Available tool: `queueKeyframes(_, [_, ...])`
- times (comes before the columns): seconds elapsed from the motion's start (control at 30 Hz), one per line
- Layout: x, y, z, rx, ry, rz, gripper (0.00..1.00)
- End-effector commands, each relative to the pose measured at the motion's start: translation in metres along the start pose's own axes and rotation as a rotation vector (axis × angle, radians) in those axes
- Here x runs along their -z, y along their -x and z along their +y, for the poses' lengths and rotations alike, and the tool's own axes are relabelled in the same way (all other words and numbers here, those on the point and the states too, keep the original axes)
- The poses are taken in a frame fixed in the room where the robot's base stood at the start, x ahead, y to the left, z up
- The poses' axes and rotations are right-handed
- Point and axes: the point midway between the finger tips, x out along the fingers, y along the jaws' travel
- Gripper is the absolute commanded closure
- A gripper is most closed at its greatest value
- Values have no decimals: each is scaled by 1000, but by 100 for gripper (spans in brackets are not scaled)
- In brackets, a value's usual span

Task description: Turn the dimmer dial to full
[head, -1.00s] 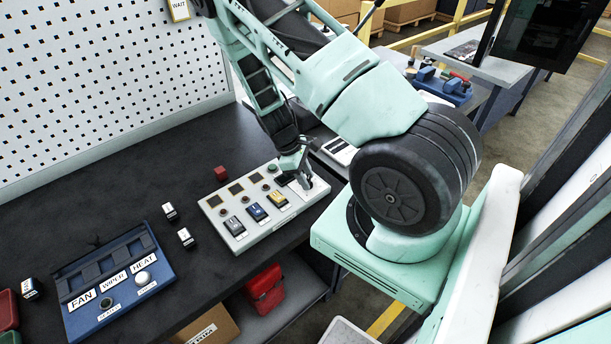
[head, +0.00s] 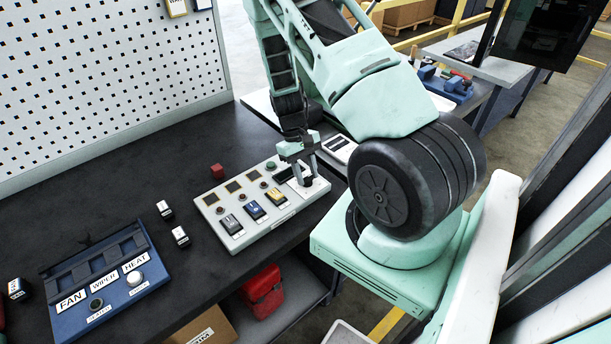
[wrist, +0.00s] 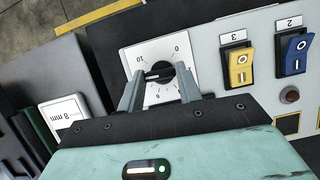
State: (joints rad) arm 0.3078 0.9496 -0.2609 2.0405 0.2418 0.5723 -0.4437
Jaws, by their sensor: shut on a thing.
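The dimmer dial is a black round knob (wrist: 160,76) on a square white plate with a number scale (wrist: 128,60). In the wrist view 0, 10 and 6 can be read on the scale, and part of it is hidden by my fingers. A white line on the knob points left in that view, a little below the 10. My gripper (wrist: 160,72) has one finger on each side of the knob and is shut on it.
Blue (wrist: 294,52) and yellow (wrist: 240,66) rocker switches sit beside the dial plate. A blue panel with FAN, WIPER and HEAT labels (head: 72,300) lies to the left. Small black-and-white blocks (head: 181,236) and a red cube (head: 217,171) are on the dark bench. A pegboard (head: 100,90) stands behind.

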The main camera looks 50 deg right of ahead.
Motion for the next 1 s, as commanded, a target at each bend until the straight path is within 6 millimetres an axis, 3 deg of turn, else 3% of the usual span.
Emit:
queueKeyframes(0.6, [-1, -1, 4, 211, -506, 3, 88])
queueKeyframes(1.0, [-2, 0, 5, 277, -667, 4, 88])
